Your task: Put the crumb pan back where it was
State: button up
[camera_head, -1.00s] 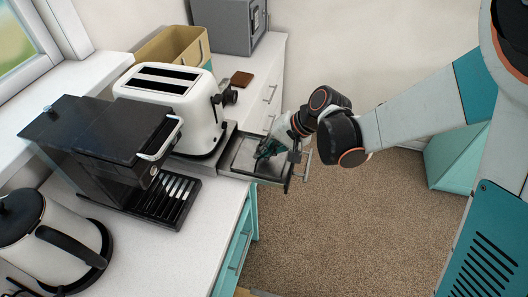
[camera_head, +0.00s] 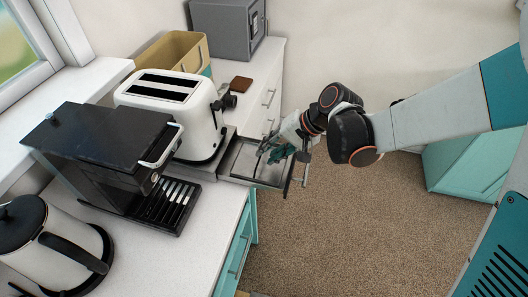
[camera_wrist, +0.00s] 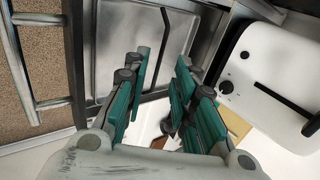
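The crumb pan (camera_head: 246,168) is a shallow grey metal tray sticking out to the right from under the white toaster (camera_head: 190,112), with a bar handle at its outer end. It also shows at the top of the wrist view (camera_wrist: 118,42), with the handle at left. My gripper (camera_head: 270,154) is over the outer part of the pan. In the wrist view my gripper (camera_wrist: 165,72) has its green fingers spread apart with nothing between them. I cannot tell whether a fingertip touches the pan. The pan's inner end is hidden under the toaster.
A black coffee machine (camera_head: 105,150) and a kettle (camera_head: 45,245) stand left of the toaster on the white counter (camera_head: 215,205). A tan bin (camera_head: 180,50), a grey safe (camera_head: 228,25) and a brown block (camera_head: 241,83) are behind. Open carpeted floor (camera_head: 340,220) lies right of the counter.

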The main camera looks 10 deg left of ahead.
jog(key=p+v, duration=0.2)
jog(key=v, duration=0.6)
jog(key=shift+r, duration=0.15)
jog(key=shift+d, duration=0.15)
jog(key=s+d+r+t+h, duration=0.3)
jog(key=s+d, duration=0.3)
jog(key=d, duration=0.5)
jog(key=s+d+r+t+h, duration=0.3)
jog(key=s+d+r, duration=0.3)
jog(key=d, duration=0.6)
jog(key=shift+s+n+t+h, duration=0.3)
jog(key=shift+s+n+h, duration=0.1)
jog(key=shift+s+h, duration=0.3)
